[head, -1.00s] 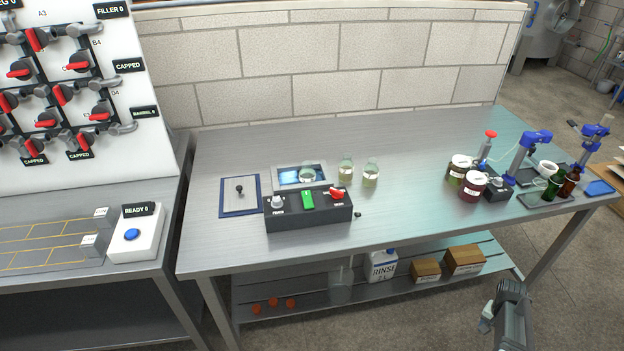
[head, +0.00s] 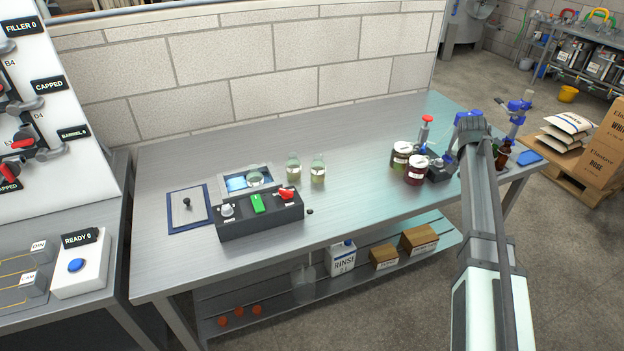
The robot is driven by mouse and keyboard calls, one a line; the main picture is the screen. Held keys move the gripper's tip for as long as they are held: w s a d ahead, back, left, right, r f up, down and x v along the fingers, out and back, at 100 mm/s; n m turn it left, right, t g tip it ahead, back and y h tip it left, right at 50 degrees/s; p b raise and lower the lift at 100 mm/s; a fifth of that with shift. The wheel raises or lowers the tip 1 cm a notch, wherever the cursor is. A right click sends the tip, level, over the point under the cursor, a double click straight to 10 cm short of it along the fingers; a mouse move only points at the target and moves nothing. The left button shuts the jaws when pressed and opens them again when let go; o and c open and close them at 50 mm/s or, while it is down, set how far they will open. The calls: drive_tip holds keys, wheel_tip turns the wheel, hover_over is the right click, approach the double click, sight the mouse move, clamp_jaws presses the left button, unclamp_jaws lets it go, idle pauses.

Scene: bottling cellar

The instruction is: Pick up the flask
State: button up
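Two small clear glass vessels with pale contents stand upright side by side on the steel bench: the left one (head: 293,168) and the right one (head: 318,169). They look like small flasks. A clear glass vessel (head: 255,178) sits at the lit blue basin to their left. A larger clear glass vessel (head: 303,284) stands on the lower shelf; its shape is hard to make out. My arm rises at the right, well apart from these vessels. I cannot make out any gripper fingers.
A black control box (head: 262,217) with a green switch and red knob stands in front of the basin. Two labelled jars (head: 402,157) (head: 416,171) stand to the right, near blue-topped equipment partly hidden by my arm. The bench between vessels and jars is clear.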

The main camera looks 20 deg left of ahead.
drive_tip(key=a+r+n, duration=0.1)
drive_tip(key=a, duration=0.4)
drive_tip(key=s+a+r+n+y, duration=0.1)
drive_tip(key=a, duration=0.4)
drive_tip(key=a+r+n, duration=0.1)
drive_tip(key=a, duration=0.4)
drive_tip(key=shift+s+a+r+y, duration=0.15)
drive_tip(key=shift+s+r+y, duration=0.1)
drive_tip(key=shift+s+y, duration=0.15)
drive_tip(key=s+a+r+n+g+y, duration=0.1)
drive_tip(key=s+a+n, duration=0.2)
drive_tip(key=a, duration=0.6)
drive_tip(key=s+a+r+n+y, duration=0.15)
drive_tip(key=s+a, duration=0.25)
drive_tip(key=a, duration=0.5)
wheel_tip(320, 180, up, 5)
drive_tip(key=n+g+y, duration=0.1)
drive_tip(key=n+g, duration=0.2)
drive_tip(key=n, duration=0.6)
hover_over(253, 172)
drive_tip(key=d, duration=0.2)
drive_tip(key=x, duration=0.8)
drive_tip(key=shift+w+a+r, duration=0.1)
drive_tip(key=shift+w, duration=0.05)
drive_tip(key=shift+m, duration=0.25)
drive_tip(key=shift+s+x, duration=0.15)
drive_tip(key=shift+x, duration=1.15)
drive_tip(key=shift+s+x, duration=0.1)
drive_tip(key=shift+x, duration=1.2)
drive_tip(key=shift+c, duration=0.4)
